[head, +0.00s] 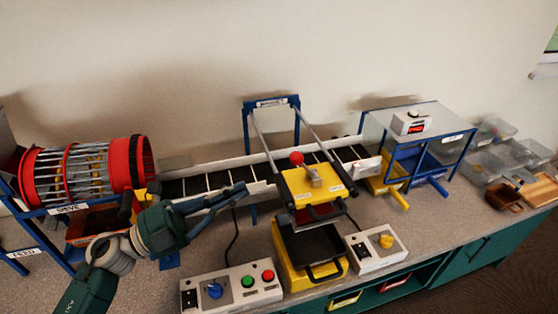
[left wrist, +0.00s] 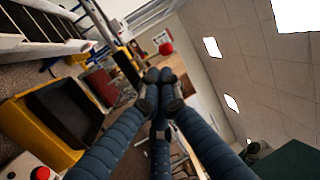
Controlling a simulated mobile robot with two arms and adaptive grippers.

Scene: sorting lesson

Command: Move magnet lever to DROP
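The magnet unit is a yellow box (head: 316,186) on a blue frame over the conveyor, with white labels too small to read. Its lever has a red ball knob (head: 296,158), standing at the left of the box top. The knob also shows in the left wrist view (left wrist: 166,48), just beyond my fingertips. My left gripper (head: 243,190) is left of the yellow box, over the conveyor's front edge. Its fingers come together at the tips (left wrist: 160,84) with nothing between them, apart from the knob. My right gripper is not in view.
A black tray in a yellow bin (head: 293,267) stands below the magnet. A control box with blue, green and red knobs (head: 232,289) and one with a yellow knob (head: 376,249) flank it. The conveyor (head: 205,184) runs behind. A red drum sieve (head: 135,165) stands left.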

